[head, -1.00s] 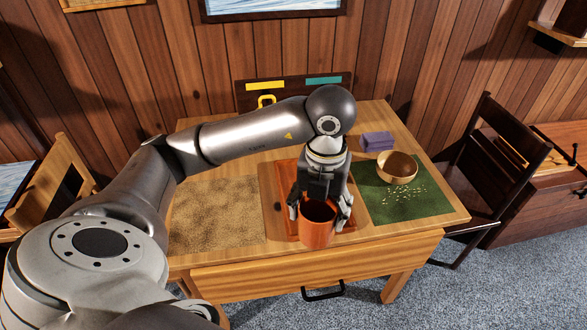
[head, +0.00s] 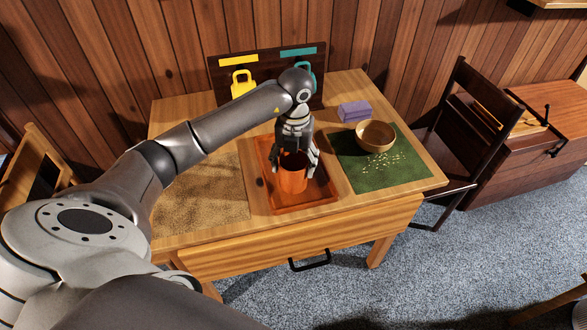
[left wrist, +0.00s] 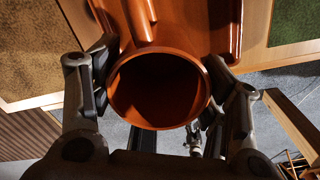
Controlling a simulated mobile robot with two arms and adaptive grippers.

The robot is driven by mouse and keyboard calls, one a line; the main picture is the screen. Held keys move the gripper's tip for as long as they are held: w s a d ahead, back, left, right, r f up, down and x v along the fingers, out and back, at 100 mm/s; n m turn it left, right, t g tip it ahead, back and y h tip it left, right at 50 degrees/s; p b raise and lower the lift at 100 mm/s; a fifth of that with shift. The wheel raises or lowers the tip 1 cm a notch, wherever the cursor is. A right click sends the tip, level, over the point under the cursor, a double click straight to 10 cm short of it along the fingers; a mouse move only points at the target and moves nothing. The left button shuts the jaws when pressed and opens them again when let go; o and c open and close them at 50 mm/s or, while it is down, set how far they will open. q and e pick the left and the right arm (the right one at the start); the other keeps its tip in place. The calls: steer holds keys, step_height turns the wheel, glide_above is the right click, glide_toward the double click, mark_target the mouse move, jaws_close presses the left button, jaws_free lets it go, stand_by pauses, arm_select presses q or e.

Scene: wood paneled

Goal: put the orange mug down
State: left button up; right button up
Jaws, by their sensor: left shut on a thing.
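The orange mug (head: 293,179) is upright over the orange-brown tray (head: 309,204) on the wooden table, within the tray's outline in the head view. I cannot tell whether its base touches the tray. My left gripper (head: 294,164) reaches down from above and is shut on the mug, one finger on each side. In the left wrist view the mug's open mouth (left wrist: 158,92) faces the camera between the two fingers, with the tray (left wrist: 205,25) behind it. The mug looks empty, though its inside is dark. My right gripper is not in view.
Right of the tray is a green mat (head: 372,176) with a wooden bowl (head: 375,136) and scattered grains. A purple block (head: 354,111) lies behind it. A tan mat (head: 205,195) is on the left.

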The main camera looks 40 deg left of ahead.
arm_select(q)
steer(key=shift+w+a+f, duration=0.15)
steer(key=shift+f, duration=0.1)
step_height(320, 180, down, 2)
steer(key=shift+f+p, duration=0.2)
steer(key=shift+p, duration=0.35)
steer(key=shift+f, duration=0.25)
steer(key=shift+f, duration=0.1)
steer(key=o, duration=1.2)
steer(key=shift+f, duration=0.1)
steer(key=shift+o, duration=0.2)
